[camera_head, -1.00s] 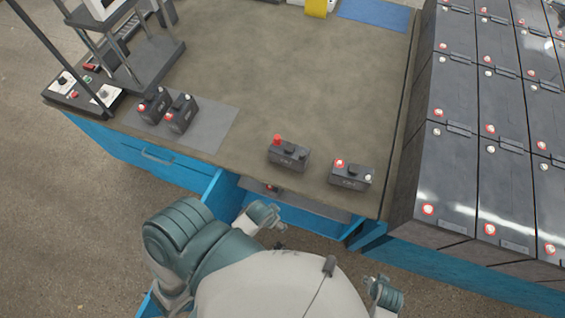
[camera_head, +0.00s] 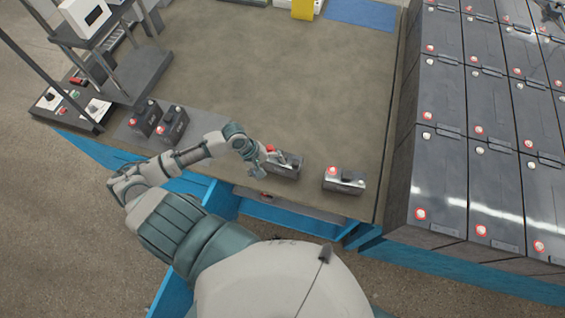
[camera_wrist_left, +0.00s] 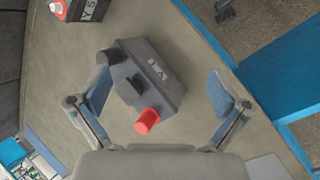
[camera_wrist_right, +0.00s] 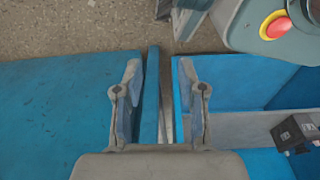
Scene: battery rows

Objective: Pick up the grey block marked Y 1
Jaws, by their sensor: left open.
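A grey block (camera_head: 284,170) with a red knob sits near the table's front edge. In the left wrist view the block (camera_wrist_left: 150,75) lies between my open fingers. Its face mark looks like Y 1, though it is small. My left gripper (camera_head: 268,164) is open beside and over the block in the head view, hiding part of it; in the left wrist view my left gripper (camera_wrist_left: 160,105) has clear gaps between both fingers and the block. My right gripper (camera_wrist_right: 157,100) is open and empty in the right wrist view, above blue surfaces.
A similar block (camera_head: 345,180) stands to the right; its mark reads Y 5 in the left wrist view (camera_wrist_left: 88,8). Two more blocks (camera_head: 158,120) stand on a grey mat at the left. Large dark battery rows (camera_head: 470,140) flank the table. The table's middle (camera_head: 280,80) is clear.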

